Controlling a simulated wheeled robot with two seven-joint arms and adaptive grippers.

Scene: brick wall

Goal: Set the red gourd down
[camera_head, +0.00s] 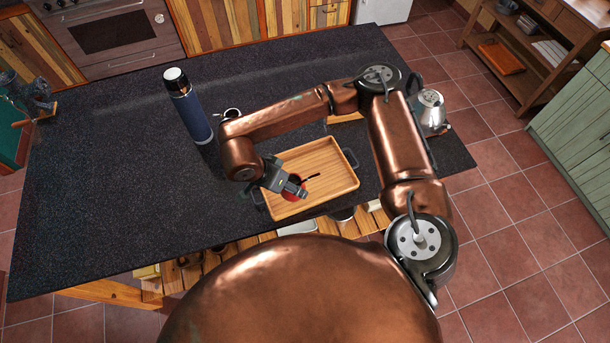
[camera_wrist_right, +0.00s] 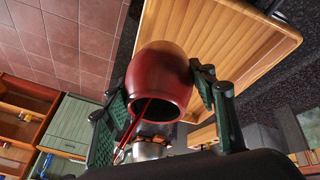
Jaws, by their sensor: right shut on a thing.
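The red gourd (camera_wrist_right: 160,80) is a rounded, glossy cup with a dark open mouth and a thin red straw. In the right wrist view it sits between the two fingers of my right gripper (camera_wrist_right: 158,95), which is shut on it. In the head view the gourd (camera_head: 291,194) is mostly hidden by the gripper (camera_head: 288,188), over the left part of a wooden tray (camera_head: 335,180). I cannot tell whether it touches the tray. The tray also shows behind the gourd in the wrist view (camera_wrist_right: 235,40). My left gripper is not in view.
The tray lies on a dark speckled counter (camera_head: 110,160), near its front edge. A blue bottle (camera_head: 188,108) and a small cup (camera_head: 232,114) stand behind it to the left. A metal kettle (camera_head: 431,110) is at the right. The counter's left side is largely clear.

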